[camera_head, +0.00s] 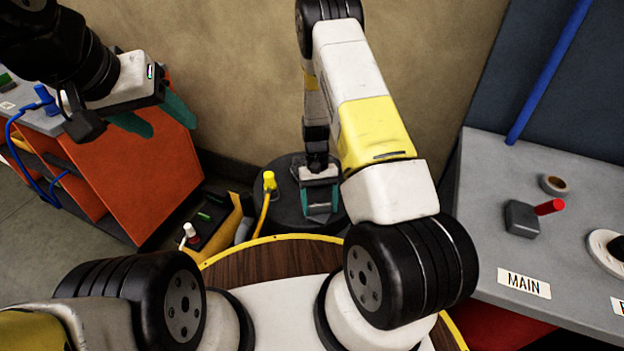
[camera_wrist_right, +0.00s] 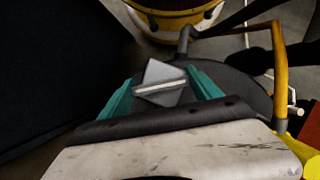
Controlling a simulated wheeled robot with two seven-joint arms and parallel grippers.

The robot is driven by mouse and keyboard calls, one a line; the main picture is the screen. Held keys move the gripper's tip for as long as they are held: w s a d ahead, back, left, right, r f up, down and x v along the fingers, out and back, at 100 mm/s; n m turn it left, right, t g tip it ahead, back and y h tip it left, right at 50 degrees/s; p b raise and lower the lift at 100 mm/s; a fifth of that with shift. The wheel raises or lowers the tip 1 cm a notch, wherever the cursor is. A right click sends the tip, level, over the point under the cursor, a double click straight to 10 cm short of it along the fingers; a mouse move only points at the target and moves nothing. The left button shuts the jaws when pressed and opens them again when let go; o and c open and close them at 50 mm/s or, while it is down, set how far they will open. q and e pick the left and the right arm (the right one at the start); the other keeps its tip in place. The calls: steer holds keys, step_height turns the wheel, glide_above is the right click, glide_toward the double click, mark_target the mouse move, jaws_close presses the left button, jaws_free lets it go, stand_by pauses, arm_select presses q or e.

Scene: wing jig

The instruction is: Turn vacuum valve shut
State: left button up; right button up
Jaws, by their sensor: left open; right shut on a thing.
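A grey block with a red lever (camera_head: 548,207) sits on the grey table at the right, near a label reading MAIN. The lever lies sideways. I cannot tell whether this is the vacuum valve. My right gripper (camera_head: 320,206) is down over a black round base, far left of that block. In the right wrist view its teal fingers (camera_wrist_right: 162,92) are shut on a small grey block with a pale stripe (camera_wrist_right: 160,73). The block's lower part is hidden. My left gripper (camera_head: 164,122) is open and empty in front of the orange cabinet.
The grey table (camera_head: 480,180) also holds a tape roll (camera_head: 553,184) and a white disc (camera_head: 605,245). A black box with a white-tipped lever (camera_head: 190,232) is further left. The orange cabinet (camera_head: 140,180) stands at left.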

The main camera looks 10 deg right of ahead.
steer(key=m+y, duration=0.1)
steer(key=m, duration=0.2)
steer(key=m+t+y, duration=0.1)
steer(key=m, duration=0.2)
steer(key=shift+w+m, duration=0.1)
steer(key=shift+m, duration=0.2)
steer(key=shift+y, duration=0.3)
steer(key=o, duration=1.4)
steer(key=shift+v, duration=3.9)
